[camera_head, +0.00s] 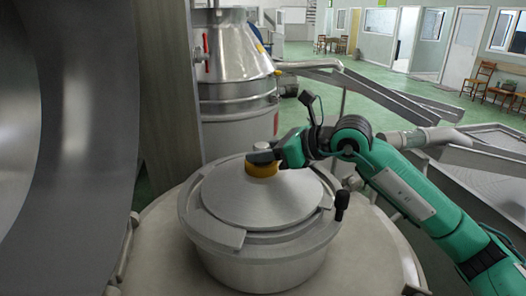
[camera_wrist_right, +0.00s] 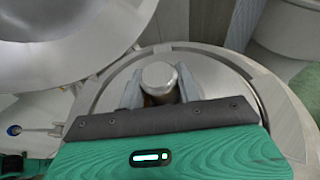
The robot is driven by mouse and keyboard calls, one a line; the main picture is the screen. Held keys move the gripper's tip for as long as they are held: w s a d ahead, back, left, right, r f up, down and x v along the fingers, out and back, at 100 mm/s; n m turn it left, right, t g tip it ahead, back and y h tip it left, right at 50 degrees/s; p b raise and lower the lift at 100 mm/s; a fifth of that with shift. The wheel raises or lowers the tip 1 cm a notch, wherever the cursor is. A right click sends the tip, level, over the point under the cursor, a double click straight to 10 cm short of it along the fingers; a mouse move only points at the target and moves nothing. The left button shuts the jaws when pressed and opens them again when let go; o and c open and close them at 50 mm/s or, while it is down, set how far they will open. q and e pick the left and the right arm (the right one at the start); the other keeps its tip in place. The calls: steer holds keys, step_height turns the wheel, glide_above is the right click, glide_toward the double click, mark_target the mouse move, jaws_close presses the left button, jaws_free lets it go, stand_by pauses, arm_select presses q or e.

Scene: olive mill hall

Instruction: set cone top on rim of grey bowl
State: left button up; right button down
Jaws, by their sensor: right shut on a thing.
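I cannot tell whether there is a small gap. My right gripper (camera_head: 266,157) is shut on the knob from above and the right. In the right wrist view the knob's pale end (camera_wrist_right: 158,78) stands between the two fingers, with the cone top (camera_wrist_right: 218,84) below. My left gripper is not in view.
The bowl stands on a round, pale metal surface (camera_head: 165,245). A big grey metal wall and drum close off the left. A steel hopper vessel (camera_head: 237,100) stands behind the bowl. A dark knob handle (camera_head: 341,203) sticks up at the bowl's right. Metal troughs (camera_head: 385,92) lie at the right.

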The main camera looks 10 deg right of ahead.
steer(key=shift+f+b, duration=0.15)
steer(key=shift+b, duration=0.15)
steer(key=c, duration=0.9)
jaws_free()
steer(key=shift+s, duration=0.1)
steer(key=shift+f, duration=0.3)
steer(key=b+v, duration=0.2)
steer(key=v, duration=0.5)
steer(key=b+v, duration=0.3)
steer(key=v, duration=0.4)
steer(key=shift+a+r+b, duration=0.1)
steer(key=shift+r+b, duration=0.1)
steer(key=shift+b, duration=0.1)
steer(key=shift+f, duration=0.1)
